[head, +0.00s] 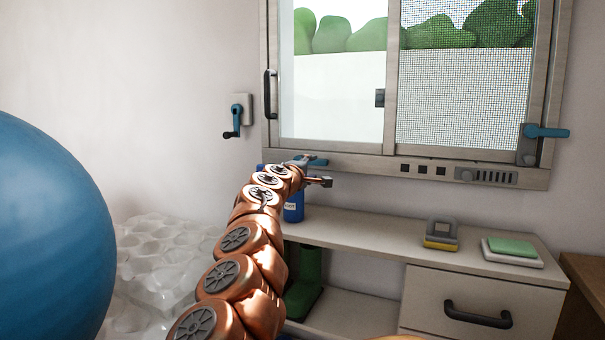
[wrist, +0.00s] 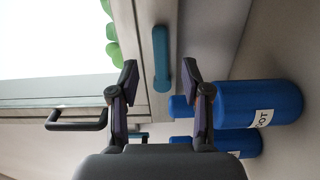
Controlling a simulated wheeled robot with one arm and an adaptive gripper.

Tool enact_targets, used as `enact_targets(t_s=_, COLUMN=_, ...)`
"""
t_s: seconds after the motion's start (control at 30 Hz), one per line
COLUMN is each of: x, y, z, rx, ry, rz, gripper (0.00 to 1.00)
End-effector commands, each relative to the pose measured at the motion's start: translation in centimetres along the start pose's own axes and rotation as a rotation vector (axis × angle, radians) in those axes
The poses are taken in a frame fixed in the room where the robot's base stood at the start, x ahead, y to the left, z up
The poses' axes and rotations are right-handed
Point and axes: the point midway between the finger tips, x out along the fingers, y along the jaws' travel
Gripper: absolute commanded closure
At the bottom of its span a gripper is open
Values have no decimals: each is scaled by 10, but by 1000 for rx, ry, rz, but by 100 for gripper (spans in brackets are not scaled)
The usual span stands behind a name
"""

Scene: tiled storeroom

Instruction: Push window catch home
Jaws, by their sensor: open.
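The window's lower left blue catch lever (head: 317,161) shows just past the end of my arm. In the wrist view this blue lever (wrist: 162,58) lies ahead, between the fingertips in the picture, with no clear contact. My gripper (head: 320,172) is open and empty at the lower left of the window frame (head: 350,163); its two spread fingers (wrist: 160,76) show in the wrist view. The lever's base is partly hidden by my gripper in the head view. A similar blue lever (head: 545,131) sits at the frame's lower right.
Blue bottles (wrist: 258,102) stand close by the right finger in the wrist view. A black pull handle (head: 269,94) and a blue wall crank (head: 236,115) are left of the window. The shelf (head: 375,232) holds a yellow-grey item (head: 441,234). A large blue ball (head: 45,225) is left.

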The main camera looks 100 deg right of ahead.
Motion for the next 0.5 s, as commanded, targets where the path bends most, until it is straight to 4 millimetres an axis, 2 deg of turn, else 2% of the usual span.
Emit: enact_targets(t_s=0.5, x=-18, y=-5, z=-5, rx=1, ry=7, rz=-3, gripper=52)
